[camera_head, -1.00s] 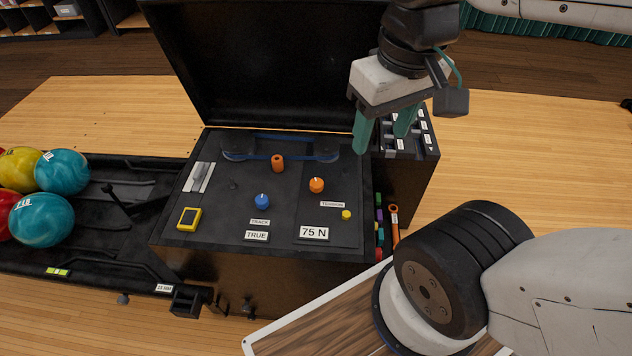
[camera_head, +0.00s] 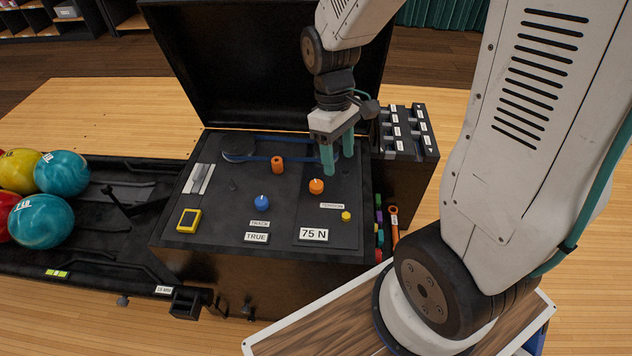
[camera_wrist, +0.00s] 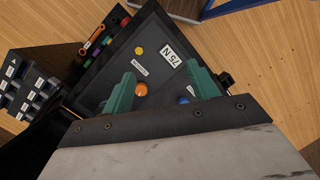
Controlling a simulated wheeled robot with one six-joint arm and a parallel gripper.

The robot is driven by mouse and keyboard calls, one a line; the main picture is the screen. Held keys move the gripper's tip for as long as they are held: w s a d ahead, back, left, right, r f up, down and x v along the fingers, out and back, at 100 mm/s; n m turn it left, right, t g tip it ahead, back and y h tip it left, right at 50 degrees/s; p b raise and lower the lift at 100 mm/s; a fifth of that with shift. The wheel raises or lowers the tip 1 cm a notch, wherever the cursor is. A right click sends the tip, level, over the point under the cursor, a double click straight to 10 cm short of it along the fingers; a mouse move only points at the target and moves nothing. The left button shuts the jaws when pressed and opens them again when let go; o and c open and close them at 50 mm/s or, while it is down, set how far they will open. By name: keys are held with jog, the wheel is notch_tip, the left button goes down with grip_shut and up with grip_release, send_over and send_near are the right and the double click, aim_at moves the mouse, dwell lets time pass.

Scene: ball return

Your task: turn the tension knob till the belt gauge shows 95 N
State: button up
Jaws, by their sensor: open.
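The orange tension knob (camera_head: 316,186) stands on the black panel, above the white TENSION label (camera_head: 332,206). The belt gauge (camera_head: 314,234) reads 75 N. My gripper (camera_head: 338,168) is open and empty, fingers pointing down, just above and right of the knob in the head view. In the wrist view the knob (camera_wrist: 141,90) shows between the two teal fingers of my gripper (camera_wrist: 162,82), nearer the left finger. The fingers look apart from the knob. The belt (camera_head: 262,157) runs at the back of the panel, its right end hidden behind my gripper.
A blue knob (camera_head: 262,202) with TRACK and TRUE labels is left of the tension knob. A small yellow button (camera_head: 346,216), an orange post (camera_head: 278,164) and a yellow device (camera_head: 188,220) are also on the panel. The raised black lid (camera_head: 230,70) stands behind.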

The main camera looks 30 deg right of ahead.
jog(key=w+d+f+n, duration=0.1)
jog(key=w+f+n, duration=0.3)
jog(key=f, duration=0.3)
jog(key=w+f+n, duration=0.4)
jog(key=f+n, duration=0.1)
jog(key=f, duration=0.2)
jog(key=n+t, duration=0.3)
jog(key=n, duration=0.2)
send_over(316, 183)
jog(key=shift+s+f, duration=0.3)
jog(key=shift+f, duration=0.25)
jog(key=shift+w+f+n, duration=0.1)
jog(key=shift+w+n, duration=0.1)
jog(key=shift+n, duration=0.4)
notch_tip(316, 183, down, 8)
jog(key=shift+r, duration=0.15)
jog(key=c, duration=1)
